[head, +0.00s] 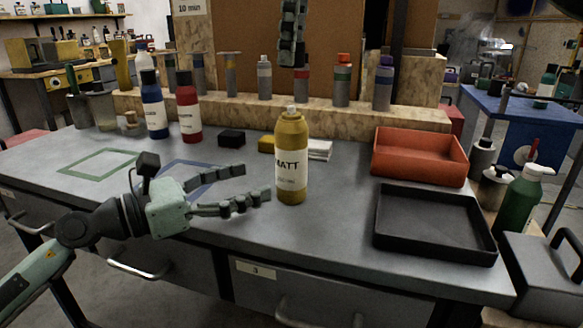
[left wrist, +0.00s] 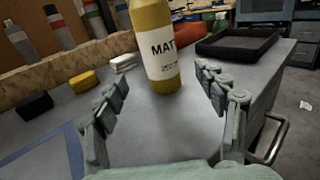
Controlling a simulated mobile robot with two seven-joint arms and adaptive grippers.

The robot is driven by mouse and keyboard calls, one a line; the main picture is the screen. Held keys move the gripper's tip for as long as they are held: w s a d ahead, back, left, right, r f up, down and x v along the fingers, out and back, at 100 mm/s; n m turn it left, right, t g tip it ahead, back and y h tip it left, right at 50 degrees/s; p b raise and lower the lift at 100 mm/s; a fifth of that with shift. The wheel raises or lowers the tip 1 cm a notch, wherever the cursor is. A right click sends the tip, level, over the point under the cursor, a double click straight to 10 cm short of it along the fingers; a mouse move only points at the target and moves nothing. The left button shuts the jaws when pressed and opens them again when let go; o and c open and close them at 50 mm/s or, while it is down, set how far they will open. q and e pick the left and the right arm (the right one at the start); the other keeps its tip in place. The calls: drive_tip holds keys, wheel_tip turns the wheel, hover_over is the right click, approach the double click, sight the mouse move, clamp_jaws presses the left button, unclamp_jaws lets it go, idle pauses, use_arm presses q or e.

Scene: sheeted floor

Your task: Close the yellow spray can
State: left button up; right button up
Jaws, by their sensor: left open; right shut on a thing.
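The yellow spray can (head: 291,160) stands upright on the grey workbench, with a "MATT" label and its pale nozzle (head: 291,111) bare on top. It also shows in the left wrist view (left wrist: 158,50), straight ahead between the fingers, its top cut off. My left gripper (head: 254,181) is open and level, just left of the can, fingers pointing at it. My right gripper (head: 291,60) hangs from the top edge, well above the can, fingers pointing down. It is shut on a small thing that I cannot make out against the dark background.
A black tray (head: 436,254) and an orange tray (head: 419,178) lie to the right. Blue (head: 153,112) and red (head: 188,112) bottles stand back left. A black block (head: 231,138) and a yellow block (head: 266,145) lie behind the can. Several cans line the back ledge.

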use_arm(q)
drive_tip(key=x, duration=0.9)
clamp_jaws()
use_arm(e)
hover_over(287, 113)
drive_tip(key=shift+s+d+f, duration=0.1)
drive_tip(key=shift+d+f, duration=0.05)
drive_tip(key=shift+f, duration=1.1)
drive_tip(key=shift+s+d+f, duration=0.1)
drive_tip(key=shift+d+f, duration=0.05)
drive_tip(key=shift+f, duration=1.1)
